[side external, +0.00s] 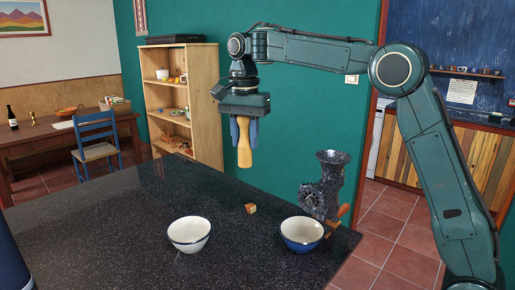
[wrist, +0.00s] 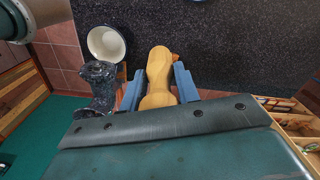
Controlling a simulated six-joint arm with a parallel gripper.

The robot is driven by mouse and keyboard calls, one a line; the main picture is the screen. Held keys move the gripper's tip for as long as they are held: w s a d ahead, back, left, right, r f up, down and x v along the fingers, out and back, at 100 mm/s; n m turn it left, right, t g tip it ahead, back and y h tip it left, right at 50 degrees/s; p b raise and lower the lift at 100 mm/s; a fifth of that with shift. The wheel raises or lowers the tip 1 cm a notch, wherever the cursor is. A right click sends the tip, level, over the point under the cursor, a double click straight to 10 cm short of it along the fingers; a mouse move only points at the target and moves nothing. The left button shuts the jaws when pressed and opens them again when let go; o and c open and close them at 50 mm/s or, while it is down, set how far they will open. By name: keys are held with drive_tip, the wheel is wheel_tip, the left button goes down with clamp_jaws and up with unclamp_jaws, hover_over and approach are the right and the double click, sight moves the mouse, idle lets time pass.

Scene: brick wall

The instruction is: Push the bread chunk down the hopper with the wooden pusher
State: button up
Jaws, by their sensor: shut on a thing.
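My gripper (side external: 244,128) is shut on the wooden pusher (side external: 244,153), which hangs upright, well above the black counter. In the wrist view the pusher (wrist: 159,72) sits between the two blue fingers. The speckled dark grinder with its hopper (side external: 333,157) on top stands at the counter's right edge, to the right of my gripper. It also shows at the left of the wrist view (wrist: 98,80). The bread chunk (side external: 250,208) is a small brown cube on the counter, left of the grinder, outside the hopper.
The grinder's wooden crank handle (side external: 342,212) sticks out at right. The counter (side external: 110,215) is clear at left.

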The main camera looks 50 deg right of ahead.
drive_tip(key=o, duration=0.6)
drive_tip(key=shift+c, duration=0.2)
drive_tip(key=c, duration=0.6)
drive_tip(key=shift+o, duration=0.2)
drive_tip(key=s+d+r, duration=0.3)
drive_tip(key=s+d, duration=0.4)
drive_tip(key=d, duration=0.2)
drive_tip(key=s+d+r, duration=0.4)
drive_tip(key=s+d, duration=0.3)
drive_tip(key=d, duration=0.2)
drive_tip(key=shift+s+r, duration=0.25)
